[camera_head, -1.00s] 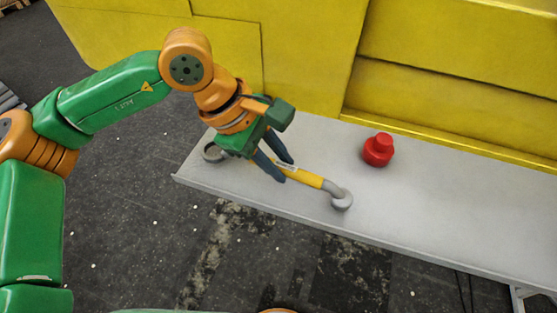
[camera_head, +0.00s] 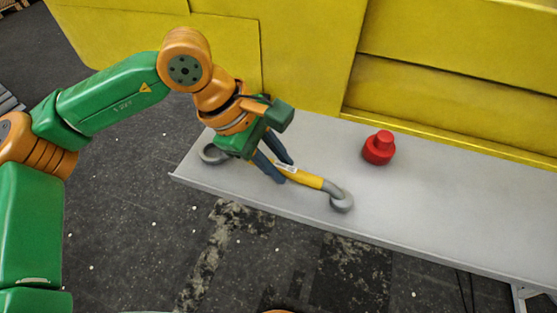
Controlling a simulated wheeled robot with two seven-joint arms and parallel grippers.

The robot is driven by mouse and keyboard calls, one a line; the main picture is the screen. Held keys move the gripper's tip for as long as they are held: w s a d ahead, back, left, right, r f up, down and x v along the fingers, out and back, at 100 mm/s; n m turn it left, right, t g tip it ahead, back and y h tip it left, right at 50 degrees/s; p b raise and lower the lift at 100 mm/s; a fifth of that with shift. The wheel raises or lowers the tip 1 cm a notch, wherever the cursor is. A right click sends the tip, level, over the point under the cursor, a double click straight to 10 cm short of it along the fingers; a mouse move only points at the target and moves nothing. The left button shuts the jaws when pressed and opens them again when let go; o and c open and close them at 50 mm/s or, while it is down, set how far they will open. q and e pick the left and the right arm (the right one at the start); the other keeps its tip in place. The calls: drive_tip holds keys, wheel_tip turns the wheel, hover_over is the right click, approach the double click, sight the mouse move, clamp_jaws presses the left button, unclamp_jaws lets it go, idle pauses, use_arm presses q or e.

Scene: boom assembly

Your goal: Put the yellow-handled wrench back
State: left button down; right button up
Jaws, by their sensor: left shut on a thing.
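The wrench (camera_head: 309,180) has a yellow handle and grey hooked ends. It is at the left part of the grey table (camera_head: 450,220), one end towards the table's left edge and the other to the right. My left gripper (camera_head: 280,172) is shut on the middle of the yellow handle and hides part of it. I cannot tell whether the wrench touches the table top. My right gripper is not in view.
A red knobbed piece (camera_head: 379,148) stands on the table to the right of the wrench. A yellow wall (camera_head: 300,50) runs along the table's back. The right part of the table is clear. Dark floor lies in front.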

use_arm(q)
drive_tip(key=shift+f, duration=0.3)
drive_tip(key=c, duration=0.6)
unclamp_jaws()
drive_tip(key=shift+r, duration=0.1)
